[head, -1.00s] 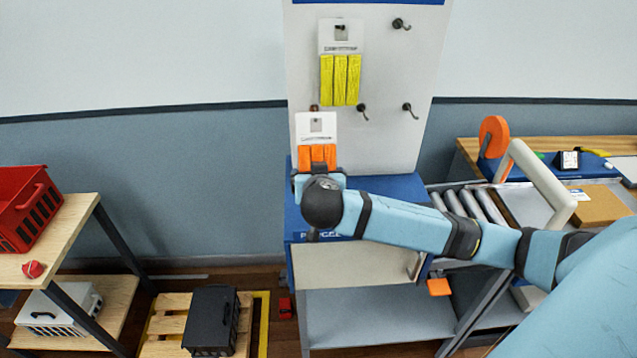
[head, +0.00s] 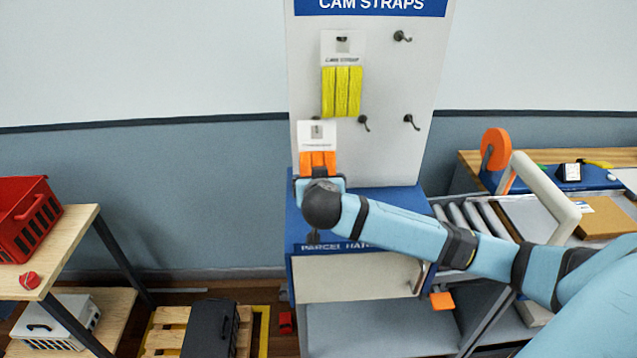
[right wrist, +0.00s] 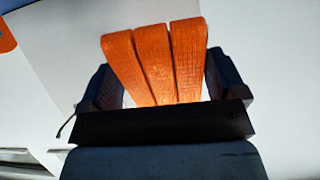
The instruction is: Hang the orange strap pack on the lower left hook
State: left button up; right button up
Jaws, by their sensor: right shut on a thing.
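The orange strap pack (head: 318,163) has a white header card (head: 317,134) with a slot and orange strap folds below. It is upright in front of the board's lower left area. My right gripper (head: 319,180) is shut on its straps from below. In the right wrist view the orange straps (right wrist: 155,65) stand between the two dark fingers. The lower left hook cannot be made out; the card covers that area. I cannot tell whether the card touches the hook or the board (head: 385,160). My left gripper is not in view.
A yellow strap pack (head: 342,92) hangs on the upper left hook, just above the orange pack. Bare hooks are at upper right (head: 402,37), lower middle (head: 364,123) and lower right (head: 411,121). A blue ledge (head: 400,193) lies below the board.

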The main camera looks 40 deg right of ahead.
dwell(0.3)
jog(key=o, duration=0.6)
jog(key=shift+o, duration=0.2)
